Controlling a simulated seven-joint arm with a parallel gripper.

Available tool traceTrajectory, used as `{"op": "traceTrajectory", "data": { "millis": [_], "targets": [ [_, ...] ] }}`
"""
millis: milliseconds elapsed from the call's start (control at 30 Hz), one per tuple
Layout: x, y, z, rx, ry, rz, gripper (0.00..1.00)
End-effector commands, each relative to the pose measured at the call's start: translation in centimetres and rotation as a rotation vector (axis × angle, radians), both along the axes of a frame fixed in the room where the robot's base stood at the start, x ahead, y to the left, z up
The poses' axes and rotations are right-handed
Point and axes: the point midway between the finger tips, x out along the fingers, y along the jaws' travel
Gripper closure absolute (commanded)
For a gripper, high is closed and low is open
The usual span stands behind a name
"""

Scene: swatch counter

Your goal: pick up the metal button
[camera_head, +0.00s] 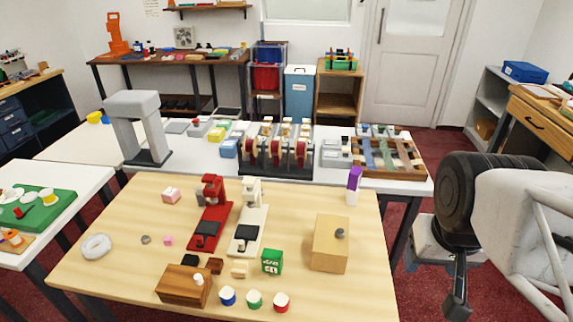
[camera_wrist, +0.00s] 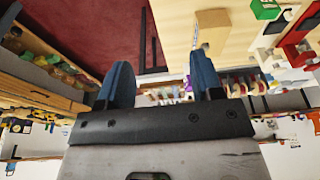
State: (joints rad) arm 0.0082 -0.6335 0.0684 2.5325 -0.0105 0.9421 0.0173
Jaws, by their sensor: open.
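In the head view my arm hangs off the table's right side, far from the grey piece.

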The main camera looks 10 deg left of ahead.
Motion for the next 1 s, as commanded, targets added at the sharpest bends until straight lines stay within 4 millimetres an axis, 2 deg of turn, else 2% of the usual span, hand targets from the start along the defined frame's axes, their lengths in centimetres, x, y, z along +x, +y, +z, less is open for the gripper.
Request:
{"op": "traceTrajectory", "data": {
  "millis": [167, 367, 667, 1000],
  "targets": [
    [0.2, 0.1, 0.0, 0.000, 0.001, 0.004, 0.40],
    [1.7, 0.9, 0.4, -0.001, 0.004, 0.043, 0.40],
    [7.5, 4.8, 1.4, -0.006, 0.018, 0.187, 0.40],
    [14.9, 11.8, 1.3, -0.011, 0.035, 0.381, 0.40]
  ]
}}
